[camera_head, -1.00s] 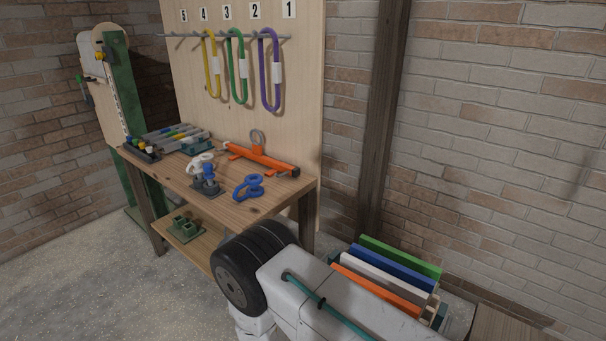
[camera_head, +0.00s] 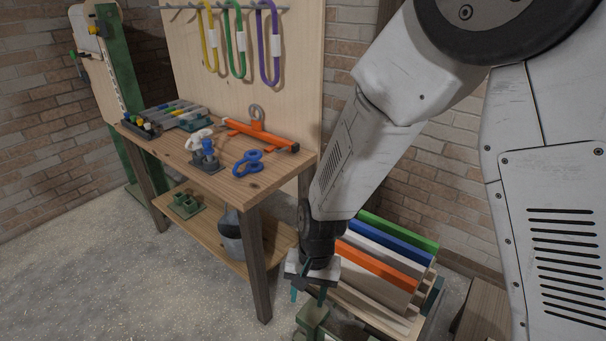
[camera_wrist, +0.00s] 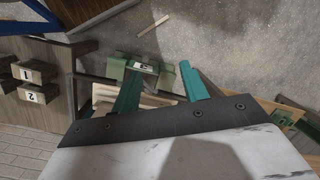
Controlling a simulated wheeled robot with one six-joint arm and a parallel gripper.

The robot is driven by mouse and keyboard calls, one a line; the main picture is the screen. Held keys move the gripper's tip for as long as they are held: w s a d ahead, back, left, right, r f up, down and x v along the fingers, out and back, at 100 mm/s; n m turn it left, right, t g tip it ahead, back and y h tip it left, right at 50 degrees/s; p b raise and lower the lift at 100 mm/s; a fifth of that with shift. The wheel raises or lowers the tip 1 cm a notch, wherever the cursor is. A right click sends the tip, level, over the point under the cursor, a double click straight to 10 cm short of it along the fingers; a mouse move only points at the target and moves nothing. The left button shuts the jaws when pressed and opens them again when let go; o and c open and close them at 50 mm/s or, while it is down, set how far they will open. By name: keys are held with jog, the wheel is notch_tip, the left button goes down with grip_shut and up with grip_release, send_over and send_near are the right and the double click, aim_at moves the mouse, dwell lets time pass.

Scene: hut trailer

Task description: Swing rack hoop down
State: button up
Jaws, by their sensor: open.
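The rack (camera_head: 372,312) is a low pale wooden frame holding upright boards with green, blue, white and orange edges. I cannot clearly make out its hoop. A green block (camera_head: 312,316) stands at the rack's near left end. It also shows in the wrist view (camera_wrist: 140,66), with a dark bar (camera_wrist: 92,80) running beside it. My gripper (camera_head: 308,296) points down just above the green block, its teal fingers apart and nothing seen between them. In the wrist view my gripper (camera_wrist: 160,72) has its fingers spread near the block, and contact cannot be told.
A wooden workbench (camera_head: 262,190) with clamps and tools stands left of my gripper, its front leg close by. A dark vessel (camera_head: 230,236) sits on its lower shelf. Blocks numbered 1 and 2 (camera_wrist: 36,72) show at left in the wrist view. Floor at front left is clear.

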jog(key=s+d+r+t, duration=0.1)
jog(key=s+d+r, duration=0.4)
jog(key=d+r, duration=0.3)
jog(key=s+d+r+n, duration=0.1)
jog(key=s+d+r, duration=0.4)
jog(key=d+r, duration=0.3)
jog(key=s+d+r+n+t+h, duration=0.1)
jog(key=s+d+r, duration=0.4)
jog(key=d+r, duration=0.3)
notch_tip(320, 180, up, 4)
jog(key=shift+d+r+t, duration=0.1)
jog(key=shift+d+t, duration=0.2)
jog(key=shift+d, duration=0.1)
jog(key=shift+d+r, duration=0.2)
jog(key=shift+r, duration=0.1)
jog(key=shift+c, duration=0.5)
jog(key=shift+d+t, duration=0.2)
jog(key=shift+t, duration=0.1)
grip_shut()
jog(key=shift+s+a, duration=0.1)
